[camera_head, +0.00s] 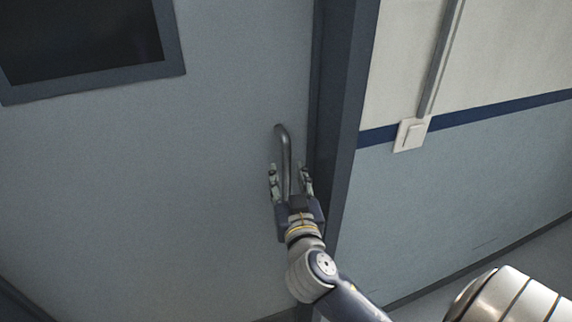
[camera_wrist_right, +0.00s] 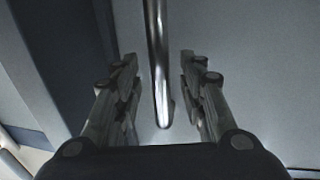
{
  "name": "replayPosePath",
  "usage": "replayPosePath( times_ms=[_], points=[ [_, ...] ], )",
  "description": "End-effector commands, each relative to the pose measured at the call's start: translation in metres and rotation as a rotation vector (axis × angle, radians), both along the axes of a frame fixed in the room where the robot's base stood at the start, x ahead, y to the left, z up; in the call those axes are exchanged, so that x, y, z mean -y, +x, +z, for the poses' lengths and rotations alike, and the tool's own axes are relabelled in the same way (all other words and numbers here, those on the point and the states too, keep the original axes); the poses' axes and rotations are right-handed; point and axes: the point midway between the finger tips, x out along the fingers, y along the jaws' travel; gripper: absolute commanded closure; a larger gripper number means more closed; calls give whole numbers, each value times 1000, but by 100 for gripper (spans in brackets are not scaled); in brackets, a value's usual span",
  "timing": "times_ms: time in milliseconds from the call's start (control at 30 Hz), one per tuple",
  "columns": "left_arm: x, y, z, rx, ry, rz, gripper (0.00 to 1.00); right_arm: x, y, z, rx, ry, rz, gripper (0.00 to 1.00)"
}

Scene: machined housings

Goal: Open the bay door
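The bay door (camera_head: 150,190) is a grey panel with a dark window at the upper left. It appears flush with its dark frame at the right. Its handle (camera_head: 284,145) is a vertical metal bar near the door's right edge. My right gripper (camera_head: 288,172) is at the handle's lower part, with one finger on each side of it. In the right wrist view, the handle (camera_wrist_right: 158,60) runs between the open fingers (camera_wrist_right: 158,75), with a visible gap on both sides. The left gripper is not in view.
The dark door frame (camera_head: 345,110) stands just right of the handle. Beyond it is a wall (camera_head: 480,180) with a blue stripe, a white switch (camera_head: 411,134) and a conduit above it. Some floor (camera_head: 535,255) shows at the lower right.

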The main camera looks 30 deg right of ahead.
Motion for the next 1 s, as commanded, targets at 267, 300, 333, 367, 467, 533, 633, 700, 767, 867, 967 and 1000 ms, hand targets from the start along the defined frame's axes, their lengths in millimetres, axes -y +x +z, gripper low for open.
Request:
replayPosePath(
  times_ms=[267, 300, 333, 367, 467, 533, 633, 700, 767, 867, 967, 1000],
  points=[
    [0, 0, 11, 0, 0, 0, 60, 11, 25, 1, 0, -1, 1, 62],
    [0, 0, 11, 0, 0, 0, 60, 12, 26, 0, 0, 0, 0, 62],
    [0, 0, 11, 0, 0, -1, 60, 12, 26, 0, 0, 0, 0, 62],
    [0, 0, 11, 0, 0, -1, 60, 12, 27, 0, 0, 0, 0, 62],
    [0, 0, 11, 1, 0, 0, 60, 12, 27, -1, 0, 0, 0, 62],
    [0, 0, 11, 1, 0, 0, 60, 12, 27, -1, 0, 0, 0, 62],
    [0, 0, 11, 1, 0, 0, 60, 12, 27, -1, -1, 0, 0, 71],
    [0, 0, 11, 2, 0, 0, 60, 12, 27, -1, -1, 0, 0, 87],
    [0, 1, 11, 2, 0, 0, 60, 12, 27, -1, -1, 0, 0, 100],
    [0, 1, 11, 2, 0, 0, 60, 12, 27, -1, -1, 0, 0, 100],
    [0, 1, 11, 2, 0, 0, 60, 12, 27, -1, -1, 0, 1, 100],
    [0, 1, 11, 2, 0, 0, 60, 13, 28, -1, -1, 0, 2, 100]
  ],
)
